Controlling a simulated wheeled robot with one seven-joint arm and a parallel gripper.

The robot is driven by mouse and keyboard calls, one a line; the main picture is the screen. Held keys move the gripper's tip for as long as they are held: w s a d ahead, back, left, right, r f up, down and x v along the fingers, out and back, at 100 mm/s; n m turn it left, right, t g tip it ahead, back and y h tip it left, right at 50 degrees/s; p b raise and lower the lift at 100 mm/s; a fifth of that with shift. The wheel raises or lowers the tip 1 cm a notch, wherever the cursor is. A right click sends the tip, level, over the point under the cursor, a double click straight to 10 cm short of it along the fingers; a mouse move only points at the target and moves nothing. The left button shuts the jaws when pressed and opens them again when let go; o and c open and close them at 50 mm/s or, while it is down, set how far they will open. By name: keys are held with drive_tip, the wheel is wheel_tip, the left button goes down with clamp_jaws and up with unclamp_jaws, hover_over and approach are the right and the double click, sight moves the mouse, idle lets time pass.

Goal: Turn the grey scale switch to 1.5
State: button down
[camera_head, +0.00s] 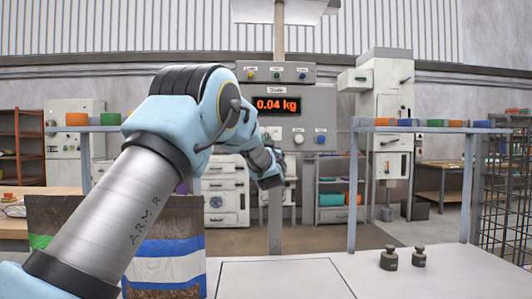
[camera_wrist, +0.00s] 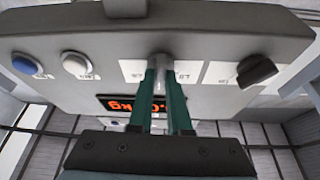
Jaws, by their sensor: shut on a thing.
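The scale panel (camera_head: 322,103) stands ahead, with an orange display (camera_head: 277,105) reading 0.04 kg. In the wrist view, the panel (camera_wrist: 200,30) appears upside down above my gripper. The grey scale switch (camera_wrist: 162,61) is a small knob on the panel, between the tips of my green fingers. My gripper (camera_wrist: 162,75) is shut on it. White label plates show beside the switch, but their marks are too small or covered to read, so I cannot tell its setting. In the head view, my arm hides the switch and fingertips.
A black knob (camera_wrist: 257,71) sits right of the switch in the wrist view; a white button (camera_wrist: 76,64) and a blue button (camera_wrist: 27,65) sit left. In the head view, a pale table (camera_head: 290,278) holds two dark weights (camera_head: 389,259), (camera_head: 419,256). A blue-grey shelf (camera_head: 430,129) stands right.

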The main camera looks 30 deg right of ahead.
drive_tip(key=shift+d+n+y+b, duration=0.1)
drive_tip(key=shift+n+y+b, duration=0.35)
drive_tip(key=shift+n, duration=0.35)
drive_tip(key=c, duration=0.9)
unclamp_jaws()
drive_tip(key=shift+o, duration=0.2)
drive_tip(key=b+v, duration=0.2)
drive_tip(key=v, duration=0.9)
drive_tip(key=shift+f, duration=0.2)
drive_tip(key=shift+w, duration=0.1)
